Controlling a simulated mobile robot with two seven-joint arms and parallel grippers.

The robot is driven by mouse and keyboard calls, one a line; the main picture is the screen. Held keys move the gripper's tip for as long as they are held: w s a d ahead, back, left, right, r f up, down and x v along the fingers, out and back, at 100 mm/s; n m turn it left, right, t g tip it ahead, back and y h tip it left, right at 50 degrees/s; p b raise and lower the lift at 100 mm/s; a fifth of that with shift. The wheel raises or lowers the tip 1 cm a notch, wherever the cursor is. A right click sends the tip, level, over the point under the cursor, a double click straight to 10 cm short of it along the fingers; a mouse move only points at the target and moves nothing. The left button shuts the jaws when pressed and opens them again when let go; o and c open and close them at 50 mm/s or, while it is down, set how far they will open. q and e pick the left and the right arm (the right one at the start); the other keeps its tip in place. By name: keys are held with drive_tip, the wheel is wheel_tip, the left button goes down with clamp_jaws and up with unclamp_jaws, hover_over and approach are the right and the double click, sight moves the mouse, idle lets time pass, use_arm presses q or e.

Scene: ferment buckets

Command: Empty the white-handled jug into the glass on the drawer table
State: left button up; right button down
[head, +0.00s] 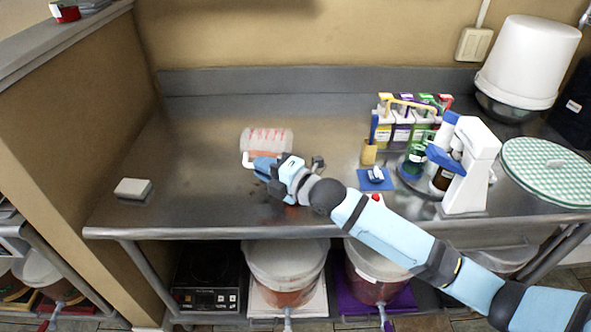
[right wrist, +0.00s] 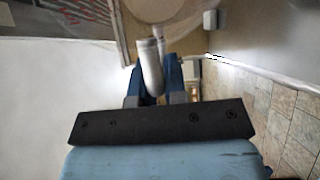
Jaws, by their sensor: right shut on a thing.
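The jug (head: 268,139) is clear with red markings, a little orange liquid and a white handle (head: 246,160). It is in front of the back wall, over the left part of the steel table, and looks tipped; how far I cannot tell. My right gripper (head: 264,168) is shut on the handle, and its blue fingers cover part of the jug. In the right wrist view the pale handle (right wrist: 150,66) sits between the fingers (right wrist: 155,85). I cannot make out a glass or a drawer table in either view. My left gripper is not in view.
The steel table (head: 190,190) is mostly bare at left, with a small grey block (head: 132,188). A bottle rack (head: 402,125), white stand device (head: 470,165), green checked lid (head: 548,170) and white bucket (head: 527,62) stand at right. Buckets (head: 287,262) stand below.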

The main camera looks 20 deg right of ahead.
drive_tip(key=shift+s+d+r+t+y+b, duration=0.1)
drive_tip(key=shift+d+t+y+b, duration=0.2)
drive_tip(key=shift+b, duration=0.45)
